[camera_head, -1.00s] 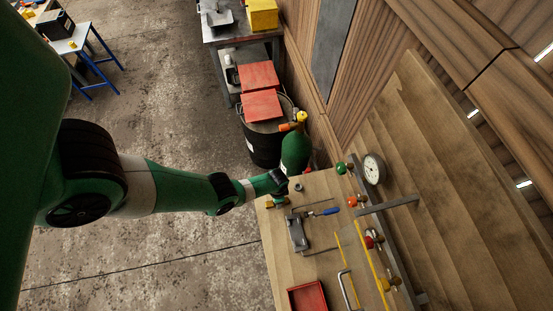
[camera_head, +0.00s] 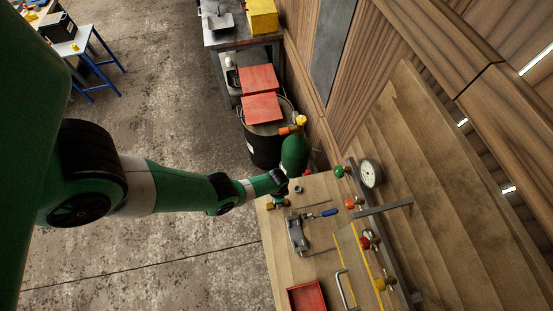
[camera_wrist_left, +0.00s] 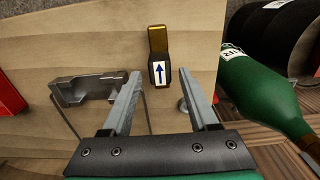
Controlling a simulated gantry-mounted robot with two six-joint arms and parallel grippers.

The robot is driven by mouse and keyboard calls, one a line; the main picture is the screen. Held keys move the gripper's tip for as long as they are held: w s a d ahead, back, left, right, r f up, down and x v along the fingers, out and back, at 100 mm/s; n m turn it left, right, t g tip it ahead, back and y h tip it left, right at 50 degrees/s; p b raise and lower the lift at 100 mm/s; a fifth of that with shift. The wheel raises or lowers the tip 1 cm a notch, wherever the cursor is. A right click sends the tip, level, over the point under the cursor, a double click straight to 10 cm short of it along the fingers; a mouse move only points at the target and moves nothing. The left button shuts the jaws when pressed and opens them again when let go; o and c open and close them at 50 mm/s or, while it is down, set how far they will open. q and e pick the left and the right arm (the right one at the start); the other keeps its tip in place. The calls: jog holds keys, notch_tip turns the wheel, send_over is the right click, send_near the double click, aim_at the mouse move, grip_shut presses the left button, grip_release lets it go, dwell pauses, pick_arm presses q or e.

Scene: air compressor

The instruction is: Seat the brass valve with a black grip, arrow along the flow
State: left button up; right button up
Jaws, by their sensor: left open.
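The brass valve with its black grip (camera_wrist_left: 158,62) lies on the wooden bench in the left wrist view. My right gripper is not in view.
A grey metal fixture (camera_wrist_left: 85,88) lies left of the fingers. A green cylinder (camera_head: 295,153) stands beyond the bench corner. A pipe rail with a gauge (camera_head: 371,173) and coloured knobs runs along the backboard. A blue-handled tool (camera_head: 329,212) and a red tray (camera_head: 307,297) lie on the bench.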

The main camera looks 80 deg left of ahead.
pick_arm(q)
jog(key=shift+f+b, duration=1.55)
jog(key=shift+f, duration=0.3)
jog(key=shift+c, duration=0.2)
grip_shut()
jog(key=shift+r, duration=0.1)
notch_tip(320, 180, up, 5)
jog(key=p, duration=0.5)
